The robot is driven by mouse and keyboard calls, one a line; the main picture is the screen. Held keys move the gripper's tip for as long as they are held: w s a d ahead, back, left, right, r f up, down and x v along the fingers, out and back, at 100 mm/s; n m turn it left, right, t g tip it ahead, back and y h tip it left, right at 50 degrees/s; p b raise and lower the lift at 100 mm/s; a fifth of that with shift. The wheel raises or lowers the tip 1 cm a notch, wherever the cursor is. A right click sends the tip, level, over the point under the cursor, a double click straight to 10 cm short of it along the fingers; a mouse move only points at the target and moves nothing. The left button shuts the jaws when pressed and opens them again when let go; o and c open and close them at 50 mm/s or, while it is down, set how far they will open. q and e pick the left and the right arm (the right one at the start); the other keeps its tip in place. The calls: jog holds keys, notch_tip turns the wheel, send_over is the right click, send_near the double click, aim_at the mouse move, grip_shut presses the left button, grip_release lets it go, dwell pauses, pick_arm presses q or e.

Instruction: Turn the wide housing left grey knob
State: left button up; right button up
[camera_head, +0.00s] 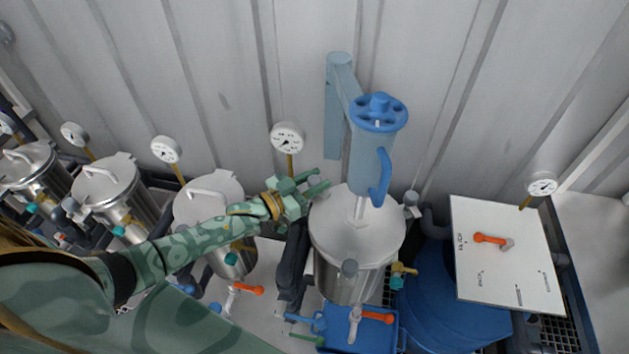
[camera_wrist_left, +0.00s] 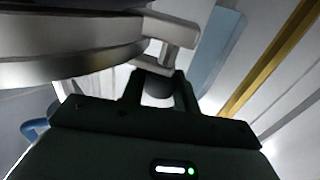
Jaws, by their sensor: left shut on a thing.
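The wide housing (camera_head: 345,238) is the large steel vessel with a round lid in the middle of the head view. Its left grey knob (camera_head: 313,182) is at the lid's left edge, partly hidden by my fingers. My left gripper (camera_head: 317,184) reaches it from the left and is shut on it. In the left wrist view the rounded, dark knob (camera_wrist_left: 157,90) sits between the two fingers of my left gripper (camera_wrist_left: 158,95). The housing's rim (camera_wrist_left: 70,45) is close on the upper left there. My right gripper is not in view.
A gauge (camera_head: 287,137) on a yellow stem is just behind my gripper. Smaller vessels (camera_head: 208,197) line the left. A white panel (camera_head: 507,254) is on the right.

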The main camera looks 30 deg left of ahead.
pick_arm(q)
jog(key=o, duration=0.9)
jog(key=shift+o, duration=0.2)
notch_tip(320, 180, up, 3)
jog(key=shift+f+p, duration=0.1)
jog(key=shift+p, duration=0.4)
jog(key=s+d+r+p, duration=0.4)
jog(key=s+d+r, duration=0.2)
jog(key=s+r, duration=0.4)
jog(key=s, duration=0.2)
jog(key=shift+s+r, duration=0.15)
jog(key=shift+s, duration=0.15)
